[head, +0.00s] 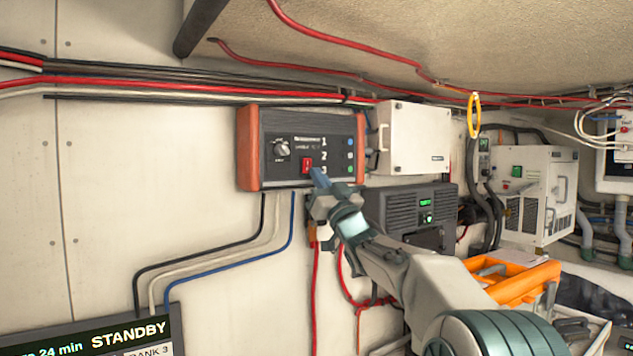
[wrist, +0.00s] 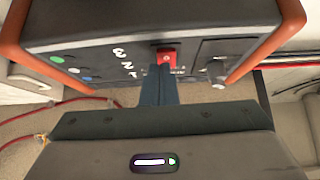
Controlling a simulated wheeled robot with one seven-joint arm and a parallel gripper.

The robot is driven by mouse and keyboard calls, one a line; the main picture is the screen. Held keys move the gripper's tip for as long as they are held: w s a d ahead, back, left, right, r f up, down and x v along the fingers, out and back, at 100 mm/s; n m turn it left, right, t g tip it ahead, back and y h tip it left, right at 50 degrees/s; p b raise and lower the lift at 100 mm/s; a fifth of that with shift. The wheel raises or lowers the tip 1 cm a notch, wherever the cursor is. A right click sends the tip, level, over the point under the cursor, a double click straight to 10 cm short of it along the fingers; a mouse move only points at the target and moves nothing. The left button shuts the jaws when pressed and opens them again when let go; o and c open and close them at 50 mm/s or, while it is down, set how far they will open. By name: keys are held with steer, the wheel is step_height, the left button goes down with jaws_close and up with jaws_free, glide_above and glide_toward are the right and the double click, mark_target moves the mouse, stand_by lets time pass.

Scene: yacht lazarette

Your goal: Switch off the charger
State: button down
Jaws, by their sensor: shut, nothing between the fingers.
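The charger (head: 265,150) is a dark box with orange ends, fixed to the white wall. Its face carries a red rocker switch (head: 307,165), a round knob (head: 282,149) and lights beside the numbers 1, 2 and 3. My gripper (head: 318,176) is shut and empty, its fingertips at the lower right of the red switch. In the wrist view the closed fingers (wrist: 163,72) reach up to the red switch (wrist: 166,57) and cover part of it. I cannot tell whether they touch it. The knob also shows in the wrist view (wrist: 217,70).
A white box (head: 414,138) is right of the charger, with a dark grey unit (head: 410,210) with a green display below it. Cables (head: 265,225) hang under the charger. A display (head: 100,335) reading STANDBY is at lower left.

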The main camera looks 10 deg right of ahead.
steer(key=b+v, duration=0.6)
steer(key=v, duration=0.6)
steer(key=shift+a+f, duration=0.2)
steer(key=shift+f, duration=0.2)
steer(key=shift+a, duration=0.1)
steer(key=s+a+f+m+g+h, duration=0.1)
steer(key=s+f+m+g+h, duration=0.3)
steer(key=f, duration=0.7)
steer(key=s+f+m+g+h, duration=0.25)
steer(key=f+g+h, duration=0.4)
steer(key=f, duration=0.45)
steer(key=s+a+f+n+g+y, duration=0.1)
steer(key=s+a+f+g, duration=0.1)
steer(key=s+f+g, duration=0.3)
steer(key=s+a+f+n+g, duration=0.1)
steer(key=s+a+f+g, duration=0.2)
steer(key=s+f, duration=1.1)
steer(key=s+g, duration=0.2)
steer(key=s, duration=0.5)
steer(key=shift+f+g+y, duration=0.25)
steer(key=shift+g+y, duration=0.1)
